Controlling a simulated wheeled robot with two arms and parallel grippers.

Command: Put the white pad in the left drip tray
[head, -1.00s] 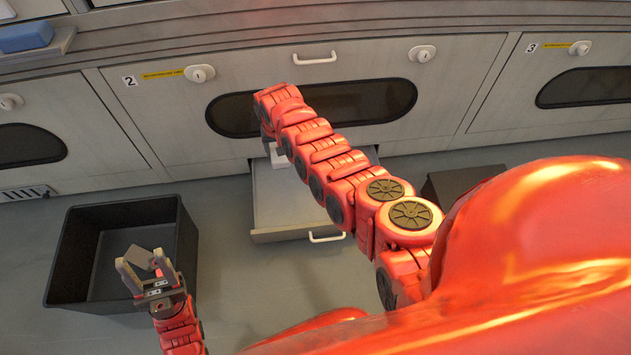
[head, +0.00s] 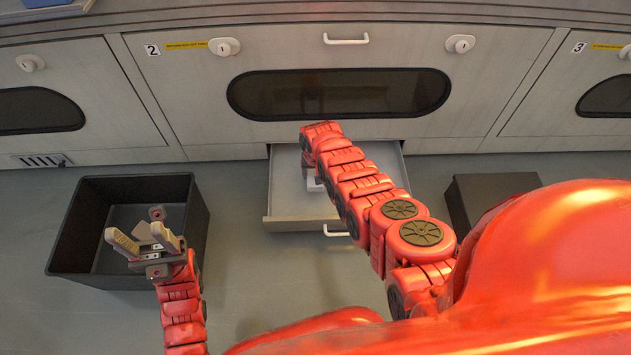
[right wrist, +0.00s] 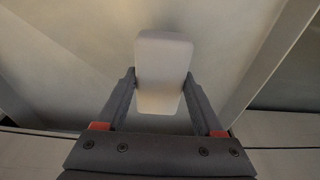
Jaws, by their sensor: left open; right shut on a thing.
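The white pad (right wrist: 162,72) is between the two fingers of my right gripper (right wrist: 160,80), which is shut on it. In the head view the pad (head: 314,184) shows only in part, below the end of my right arm. A pulled-out, shallow grey drip tray (head: 285,200) lies under the door marked 2. The pad is over this tray in the head view; whether it touches the bottom I cannot tell. My right arm hides the tray's middle and part of its right side.
An open black bin (head: 65,235) stands on the floor left of the tray. A dark box (head: 490,190) stands to the right, partly hidden by my body. The closed door (head: 200,95) above the tray has a dark window and handle. Grey floor is clear between bin and tray.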

